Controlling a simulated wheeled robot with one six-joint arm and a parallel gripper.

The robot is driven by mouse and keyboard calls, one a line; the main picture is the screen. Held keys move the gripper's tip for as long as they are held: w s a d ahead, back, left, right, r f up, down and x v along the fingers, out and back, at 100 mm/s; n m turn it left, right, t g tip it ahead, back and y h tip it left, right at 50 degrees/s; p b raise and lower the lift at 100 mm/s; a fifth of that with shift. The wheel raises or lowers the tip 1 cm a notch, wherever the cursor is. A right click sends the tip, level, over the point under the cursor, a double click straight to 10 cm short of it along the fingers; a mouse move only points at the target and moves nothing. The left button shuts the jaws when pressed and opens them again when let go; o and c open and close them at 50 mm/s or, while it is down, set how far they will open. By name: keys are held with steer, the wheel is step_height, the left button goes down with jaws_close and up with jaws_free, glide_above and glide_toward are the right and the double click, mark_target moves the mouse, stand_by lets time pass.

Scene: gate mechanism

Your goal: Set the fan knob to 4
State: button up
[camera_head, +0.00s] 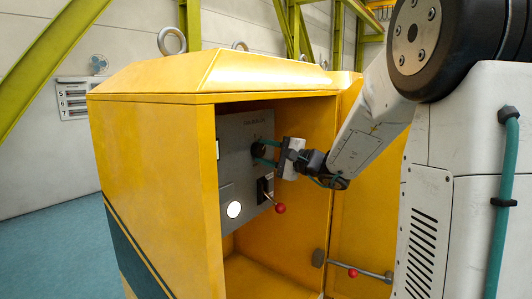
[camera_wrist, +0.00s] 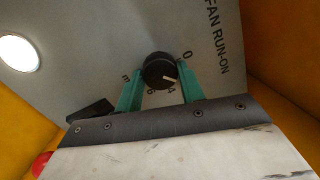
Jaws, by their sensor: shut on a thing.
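The fan knob (camera_wrist: 158,71) is round and black, on a grey panel (camera_wrist: 105,45) labelled FAN RUN-ON. A pale pointer line on it points to the right and slightly down in the wrist view, between the 0 and the 4 marks; the exact setting is hard to read. My gripper (camera_wrist: 159,80) has its green fingers on both sides of the knob, shut on it. In the head view, my gripper (camera_head: 264,153) reaches into the yellow cabinet (camera_head: 150,160) to the panel (camera_head: 234,150), and the knob is mostly hidden behind the fingers.
A lever with a red ball (camera_head: 280,209) sticks out below the knob. A round white lamp (camera_head: 234,209) is lit at lower left of the panel. A door handle rod with a red ball (camera_head: 353,273) is at lower right.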

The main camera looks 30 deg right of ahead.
steer(key=m, duration=0.5)
steer(key=shift+s+a+f+m+t+h, duration=0.1)
steer(key=shift+m+t+h, duration=0.2)
steer(key=shift+m, duration=0.8)
steer(key=shift+m+t+h, duration=0.1)
steer(key=shift+m+h, duration=0.3)
steer(key=shift+m, duration=0.7)
steer(key=o, duration=1)
steer(key=shift+c, duration=0.2)
steer(key=v, duration=0.7)
steer(key=shift+s, duration=0.3)
